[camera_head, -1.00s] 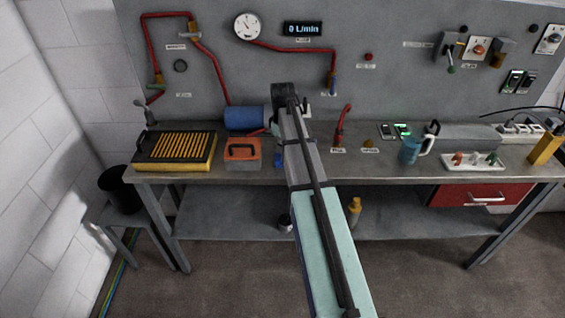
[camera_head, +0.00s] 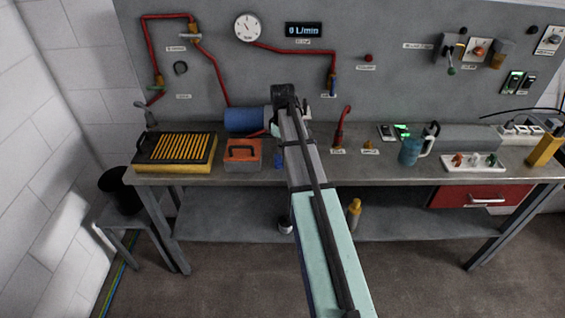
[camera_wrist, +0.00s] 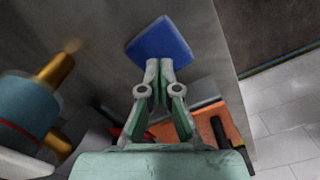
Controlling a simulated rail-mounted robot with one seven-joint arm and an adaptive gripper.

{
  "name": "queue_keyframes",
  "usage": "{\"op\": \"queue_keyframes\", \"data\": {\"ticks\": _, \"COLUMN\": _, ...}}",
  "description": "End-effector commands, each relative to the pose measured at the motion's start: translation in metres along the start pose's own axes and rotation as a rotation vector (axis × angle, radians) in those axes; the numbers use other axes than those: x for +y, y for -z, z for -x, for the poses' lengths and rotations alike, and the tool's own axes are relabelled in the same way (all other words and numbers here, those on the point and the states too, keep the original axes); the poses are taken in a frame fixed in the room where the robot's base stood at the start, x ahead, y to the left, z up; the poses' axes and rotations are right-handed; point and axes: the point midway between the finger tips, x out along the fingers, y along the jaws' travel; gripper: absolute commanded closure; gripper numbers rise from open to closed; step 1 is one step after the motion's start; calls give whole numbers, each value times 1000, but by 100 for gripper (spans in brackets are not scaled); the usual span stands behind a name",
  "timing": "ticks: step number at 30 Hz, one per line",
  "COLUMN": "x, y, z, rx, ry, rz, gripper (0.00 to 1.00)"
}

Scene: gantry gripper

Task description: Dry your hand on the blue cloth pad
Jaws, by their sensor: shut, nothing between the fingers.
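The blue cloth pad (camera_wrist: 162,38) lies on the grey bench top in the wrist view. In the head view only a small blue piece of it (camera_head: 278,160) shows left of my arm; my arm hides the rest. My gripper (camera_wrist: 159,66) is shut and empty. Its fingertips point at the pad and overlap its near edge in the wrist view. I cannot tell whether they touch it. In the head view my arm hides the fingers.
An orange toolbox (camera_head: 242,155) stands left of the pad, close to my gripper. A blue cylinder (camera_head: 246,119) with brass fittings lies behind. A yellow-and-black grated tray (camera_head: 176,152) sits farther left. A blue jug (camera_head: 410,151) stands to the right.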

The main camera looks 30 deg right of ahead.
Motion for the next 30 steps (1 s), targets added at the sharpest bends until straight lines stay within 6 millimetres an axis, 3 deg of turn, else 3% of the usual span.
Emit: {"op": "queue_keyframes", "data": {"ticks": 30, "x": 0, "y": 0, "z": -18, "rx": 0, "ry": 0, "rz": 0, "gripper": 100}}
